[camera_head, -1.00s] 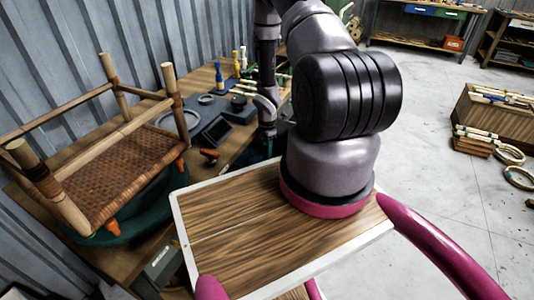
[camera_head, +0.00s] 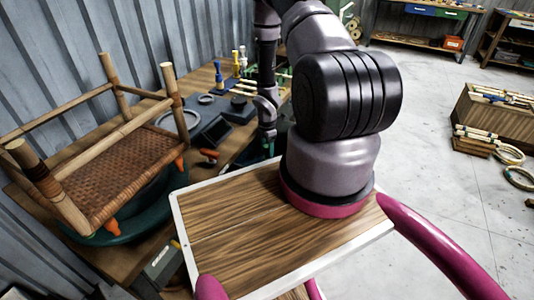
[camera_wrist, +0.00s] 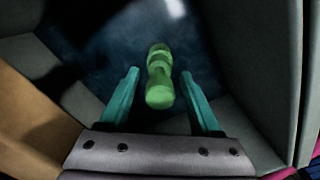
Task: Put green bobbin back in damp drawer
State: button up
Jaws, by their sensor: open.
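The green bobbin (camera_wrist: 160,80) lies on a dark bluish floor between grey walls in the wrist view, apparently inside a drawer or box. My gripper (camera_wrist: 160,74) is open, with one teal finger on each side of the bobbin. Gaps show between the fingers and the bobbin, so it is not clamped. In the head view my gripper (camera_head: 268,147) points down by the workbench edge, its fingers mostly hidden behind the wooden top in front. The bobbin cannot be made out there, and I cannot tell which drawer this is.
A woven stool frame (camera_head: 120,165) stands on the workbench (camera_head: 235,145) at left. Small bottles (camera_head: 219,77) and tools stand at its back. Grey walls (camera_wrist: 282,65) rise close around my gripper. The concrete floor (camera_head: 430,150) at right is largely clear.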

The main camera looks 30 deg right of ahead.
notch_tip(320, 180, up, 11)
jog(key=shift+r, duration=0.1)
jog(key=shift+w+d+r, duration=0.1)
jog(key=shift+w+r, duration=0.05)
jog(key=shift+r, duration=0.25)
jog(key=a+r+m+t+h, duration=0.15)
jog(key=r+m, duration=0.35)
jog(key=r, duration=1)
jog(key=a+r+m+t, duration=0.2)
jog(key=r+m, duration=0.4)
jog(key=r, duration=0.9)
jog(key=s+a+r+m+t+y, duration=0.1)
jog(key=s+a+r+m, duration=0.4)
jog(key=s+r, duration=0.5)
jog(key=s+a+r+m+t+y, duration=0.2)
jog(key=s+a+r+m, duration=0.3)
jog(key=s+r, duration=0.4)
jog(key=shift+s+r+m+t, duration=0.4)
jog(key=shift+s+m, duration=0.1)
jog(key=shift+m, duration=0.3)
jog(key=shift+s+y, duration=0.1)
jog(key=shift+y, duration=0.15)
